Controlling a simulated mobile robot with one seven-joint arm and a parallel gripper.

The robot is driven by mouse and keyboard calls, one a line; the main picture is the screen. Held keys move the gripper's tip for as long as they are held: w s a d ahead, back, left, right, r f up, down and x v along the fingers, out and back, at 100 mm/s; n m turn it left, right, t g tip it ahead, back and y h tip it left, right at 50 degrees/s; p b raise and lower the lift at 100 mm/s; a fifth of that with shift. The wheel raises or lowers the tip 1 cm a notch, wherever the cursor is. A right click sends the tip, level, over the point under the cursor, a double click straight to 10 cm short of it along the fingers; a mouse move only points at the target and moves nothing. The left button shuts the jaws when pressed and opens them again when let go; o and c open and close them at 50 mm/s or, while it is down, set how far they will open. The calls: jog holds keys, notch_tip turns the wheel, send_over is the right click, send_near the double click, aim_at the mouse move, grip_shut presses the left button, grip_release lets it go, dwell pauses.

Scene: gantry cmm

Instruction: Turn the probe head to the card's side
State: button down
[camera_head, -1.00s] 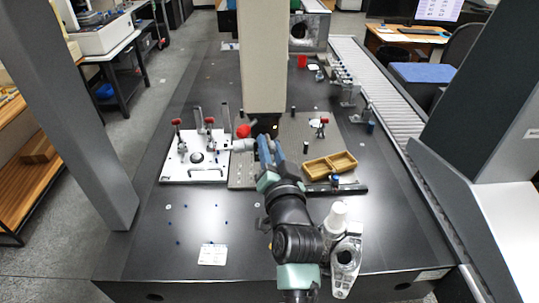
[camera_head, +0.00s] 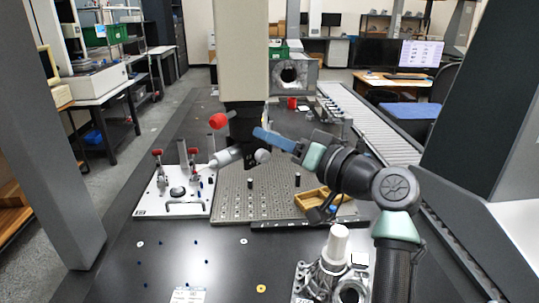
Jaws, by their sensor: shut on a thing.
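The probe head (camera_head: 229,157) hangs under the pale vertical column (camera_head: 242,50). It has a dark body, a grey barrel pointing left and slightly down with a thin tip, and a round grey end at its right. A red knob (camera_head: 218,121) sticks out at its upper left. My gripper (camera_head: 262,134) reaches in from the right, its blue fingers shut at the probe head's dark body; the exact contact is hard to see. The white printed card (camera_head: 188,295) lies on the dark table at the near left, partly cut off by the picture's bottom edge.
A white fixture plate (camera_head: 172,208) with red-handled clamps stands left of the perforated plate (camera_head: 262,203). A wooden tray (camera_head: 318,200) lies at the right. A metal casting (camera_head: 325,275) stands at the near right. The near-left table is mostly clear.

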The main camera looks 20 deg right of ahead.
jog(key=shift+w+d+n+y+b, duration=0.1)
jog(key=shift+d+n+y+b, duration=0.15)
jog(key=shift+n+y+b, duration=0.25)
jog(key=c, duration=0.6)
grip_release()
jog(key=v, duration=0.6)
jog(key=b+v, duration=0.1)
jog(key=v, duration=0.6)
jog(key=shift+w+d+r, duration=0.1)
jog(key=shift+d+r, duration=0.05)
jog(key=shift+r, duration=0.05)
